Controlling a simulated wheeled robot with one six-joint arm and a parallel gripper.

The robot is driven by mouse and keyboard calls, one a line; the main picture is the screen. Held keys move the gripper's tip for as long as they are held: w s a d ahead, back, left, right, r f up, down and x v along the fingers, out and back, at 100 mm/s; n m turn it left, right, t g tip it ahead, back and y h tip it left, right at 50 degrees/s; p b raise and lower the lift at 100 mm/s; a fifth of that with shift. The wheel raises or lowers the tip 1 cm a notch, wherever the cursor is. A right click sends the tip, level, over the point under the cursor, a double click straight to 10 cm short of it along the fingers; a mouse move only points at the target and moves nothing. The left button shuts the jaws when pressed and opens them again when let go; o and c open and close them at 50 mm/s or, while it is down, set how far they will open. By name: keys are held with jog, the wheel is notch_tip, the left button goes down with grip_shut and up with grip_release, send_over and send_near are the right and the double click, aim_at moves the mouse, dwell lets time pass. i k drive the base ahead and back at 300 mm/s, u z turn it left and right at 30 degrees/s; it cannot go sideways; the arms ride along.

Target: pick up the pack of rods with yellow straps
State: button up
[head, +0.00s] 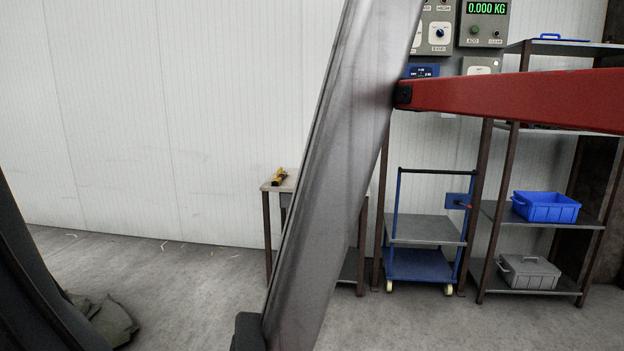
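No pack of rods with yellow straps can be made out for certain in the head view. A small yellow and dark object (279,176) lies on the left end of a table (268,187) by the wall; it is too small to tell what it is. Most of that table is hidden behind a large slanted grey beam. My gripper is not in view.
The slanted grey beam (335,190) and a red bar (510,100) block much of the view. A blue trolley (420,265) and a shelf rack (530,283) with a blue crate (545,207) and grey box (528,271) stand right. Floor (190,290) at left is mostly clear.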

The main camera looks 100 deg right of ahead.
aim_at(276, 181)
jog(key=z, duration=4.1)
jog(key=k, duration=1.3)
jog(key=u, duration=0.75)
jog(key=i, duration=4.1)
jog(key=u, duration=0.15)
